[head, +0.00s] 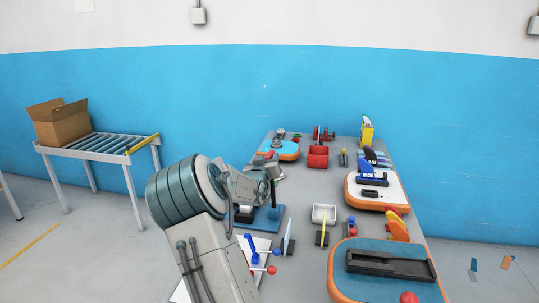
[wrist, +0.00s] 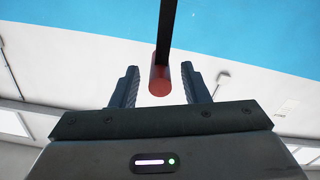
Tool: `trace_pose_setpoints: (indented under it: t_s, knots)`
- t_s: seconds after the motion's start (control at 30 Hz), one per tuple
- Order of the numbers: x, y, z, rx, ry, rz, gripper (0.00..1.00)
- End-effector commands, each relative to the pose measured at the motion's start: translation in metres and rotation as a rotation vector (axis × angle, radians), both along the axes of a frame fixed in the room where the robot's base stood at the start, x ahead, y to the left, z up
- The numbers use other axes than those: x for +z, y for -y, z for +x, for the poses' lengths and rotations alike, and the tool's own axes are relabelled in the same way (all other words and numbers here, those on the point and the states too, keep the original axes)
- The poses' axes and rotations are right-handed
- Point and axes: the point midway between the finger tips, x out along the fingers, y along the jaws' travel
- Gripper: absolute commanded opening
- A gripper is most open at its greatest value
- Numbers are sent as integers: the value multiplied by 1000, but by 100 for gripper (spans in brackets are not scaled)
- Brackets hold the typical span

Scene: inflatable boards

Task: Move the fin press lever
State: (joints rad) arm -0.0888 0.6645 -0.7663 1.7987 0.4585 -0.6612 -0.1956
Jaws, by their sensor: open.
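In the wrist view a lever, a dark bar (wrist: 166,30) ending in a red cylindrical grip (wrist: 160,82), reaches in from the top. The red grip lies between the two fingers of my gripper (wrist: 159,80), with a visible gap on each side. My gripper is open. In the head view my gripper (head: 271,167) is at the left side of the table, above a blue-based device (head: 266,218) that my arm partly hides.
The grey table (head: 300,200) holds an orange-edged blue board (head: 345,272), a white board (head: 390,190), a red bin (head: 318,157), a white tray (head: 324,213) and blue-and-red knobbed parts (head: 256,258). A roller conveyor (head: 100,144) with a cardboard box (head: 60,123) stands at left.

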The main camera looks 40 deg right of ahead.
Motion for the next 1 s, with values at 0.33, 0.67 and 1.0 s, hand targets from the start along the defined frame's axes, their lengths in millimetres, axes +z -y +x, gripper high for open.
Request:
trace_pose_setpoints:
  t_s: [0.33,0.67,1.0]
  knots:
    - [0,22,18,0,-1,1,41]
    - [0,22,19,1,0,2,22]
    - [-1,24,18,-6,-8,-5,0]
